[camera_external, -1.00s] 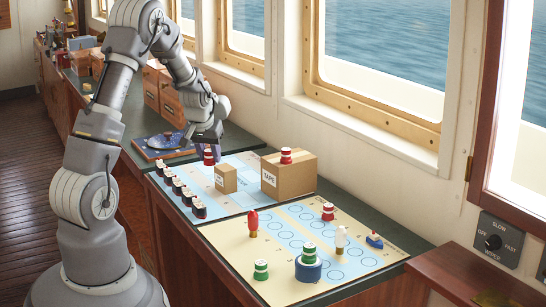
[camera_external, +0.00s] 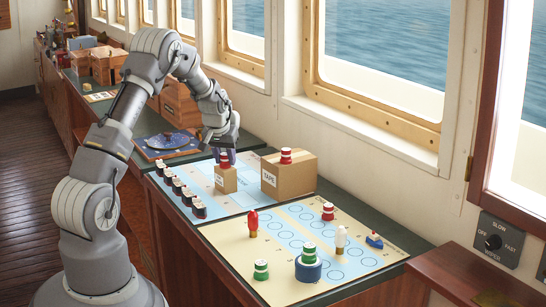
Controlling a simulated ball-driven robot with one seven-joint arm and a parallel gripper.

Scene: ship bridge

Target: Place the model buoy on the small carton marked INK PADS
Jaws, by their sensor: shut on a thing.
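The model buoy (camera_external: 225,164), red with a white band, is upright in my gripper (camera_external: 226,153). My gripper points down with its fingers shut on the buoy's upper part and partly hides it. The buoy is directly over the small brown carton (camera_external: 226,182), with its base at the carton's top. I cannot tell whether it touches or hovers just above. The carton stands on the light blue chart and its label is too small to read surely.
A larger TAPE carton (camera_external: 290,180) with another red-and-white buoy (camera_external: 286,156) on top stands to the right. Several black pieces line the chart's left side. The near chart (camera_external: 290,270) holds green, red and white pieces and a small boat (camera_external: 374,240).

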